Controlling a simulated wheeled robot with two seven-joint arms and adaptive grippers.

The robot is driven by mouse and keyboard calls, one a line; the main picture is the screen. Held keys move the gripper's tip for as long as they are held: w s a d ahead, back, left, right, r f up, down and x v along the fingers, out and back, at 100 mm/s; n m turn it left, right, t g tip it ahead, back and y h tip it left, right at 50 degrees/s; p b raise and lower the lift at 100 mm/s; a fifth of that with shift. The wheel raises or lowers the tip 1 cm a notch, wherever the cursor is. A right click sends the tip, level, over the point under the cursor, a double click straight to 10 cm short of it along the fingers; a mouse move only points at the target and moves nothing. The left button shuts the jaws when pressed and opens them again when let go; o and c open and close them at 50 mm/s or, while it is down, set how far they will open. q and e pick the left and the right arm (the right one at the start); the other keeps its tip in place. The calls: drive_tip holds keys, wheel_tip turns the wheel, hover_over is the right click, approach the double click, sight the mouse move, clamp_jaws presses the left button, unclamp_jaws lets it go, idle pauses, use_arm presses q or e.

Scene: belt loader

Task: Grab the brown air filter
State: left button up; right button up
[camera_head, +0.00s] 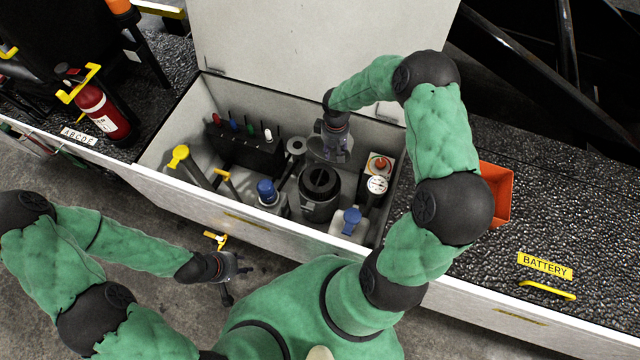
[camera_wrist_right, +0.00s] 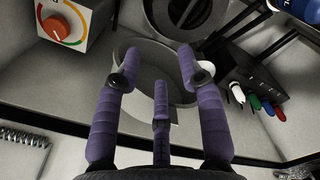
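I see nothing clearly brown in either view. My right gripper (camera_head: 333,150) hangs inside the open white compartment, behind the black canister (camera_head: 320,192). In the right wrist view its purple fingers (camera_wrist_right: 157,85) are spread, with nothing gripped. Beyond them is a pale grey round part (camera_wrist_right: 135,52), partly covered by the fingers; I cannot tell whether it is the air filter. The canister's edge shows beyond it in that view (camera_wrist_right: 190,12). My left gripper (camera_head: 230,275) is outside, low in front of the compartment, with fingers apart and empty.
The compartment (camera_head: 205,205) holds a blue-capped bottle (camera_head: 267,190), a blue-topped jug (camera_head: 350,220), a gauge (camera_head: 377,185), a red-knob switch (camera_head: 379,165) and a dark rack (camera_head: 245,150). Its raised lid (camera_head: 300,35) stands behind. An orange bin (camera_head: 497,190) is at right.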

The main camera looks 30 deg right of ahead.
drive_tip(key=b, duration=0.7)
hover_over(331, 175)
drive_tip(key=w+d, duration=0.1)
wheel_tip(331, 175, down, 8)
drive_tip(key=f+b, duration=0.1)
drive_tip(key=f, duration=0.5)
drive_tip(key=shift+w+d+b, duration=0.15)
drive_tip(key=shift+w+b, duration=0.05)
drive_tip(key=shift+b, duration=0.15)
drive_tip(key=f+b, duration=0.2)
drive_tip(key=f, duration=0.3)
drive_tip(key=shift+a, duration=0.2)
drive_tip(key=shift+r, duration=0.1)
clamp_jaws()
